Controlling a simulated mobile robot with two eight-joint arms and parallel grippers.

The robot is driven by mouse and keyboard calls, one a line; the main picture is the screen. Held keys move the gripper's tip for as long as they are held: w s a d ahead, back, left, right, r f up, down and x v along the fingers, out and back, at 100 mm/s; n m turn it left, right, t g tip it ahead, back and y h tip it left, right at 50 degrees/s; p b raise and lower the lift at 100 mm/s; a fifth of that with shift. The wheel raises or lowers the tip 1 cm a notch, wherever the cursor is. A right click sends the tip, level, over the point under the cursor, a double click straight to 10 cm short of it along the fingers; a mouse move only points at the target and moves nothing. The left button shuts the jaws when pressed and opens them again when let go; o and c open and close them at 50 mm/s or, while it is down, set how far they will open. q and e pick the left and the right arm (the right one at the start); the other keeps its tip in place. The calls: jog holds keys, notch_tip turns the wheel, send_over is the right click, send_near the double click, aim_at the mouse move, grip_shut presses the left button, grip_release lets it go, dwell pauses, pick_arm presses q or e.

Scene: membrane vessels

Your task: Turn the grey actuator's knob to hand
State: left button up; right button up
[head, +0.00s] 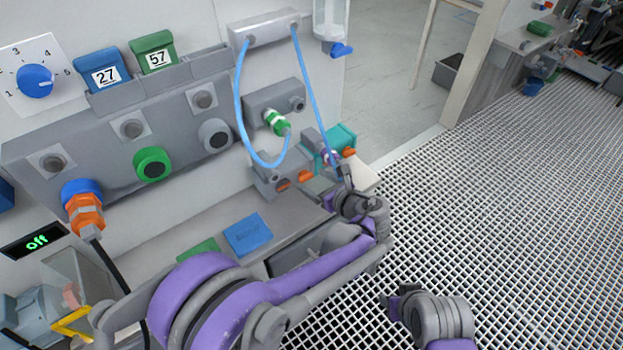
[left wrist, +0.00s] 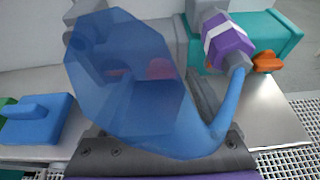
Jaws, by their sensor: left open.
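The grey actuator (head: 268,180) is a box low on the wall with an orange knob (head: 283,186) on its front; a second orange part (head: 305,176) sits to its right. In the left wrist view a reddish knob shows dimly through translucent blue hose (left wrist: 120,85) close to the camera. My left gripper (head: 345,180) is open, just right of the actuator, near the blue hose and its purple connector (left wrist: 228,45). I cannot tell whether it touches the hose. My right gripper (head: 392,305) is low in the head view, away from the wall; its jaws are unclear.
A teal actuator (left wrist: 275,38) with an orange knob (left wrist: 268,62) stands beside the grey one. The blue hose (head: 240,105) loops down from a wall manifold (head: 265,27) to a green connector (head: 277,122).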

pick_arm(q)
jog(key=shift+w+a+f, duration=0.2)
jog(key=shift+w+a, duration=0.2)
jog(key=shift+w, duration=0.05)
grip_shut()
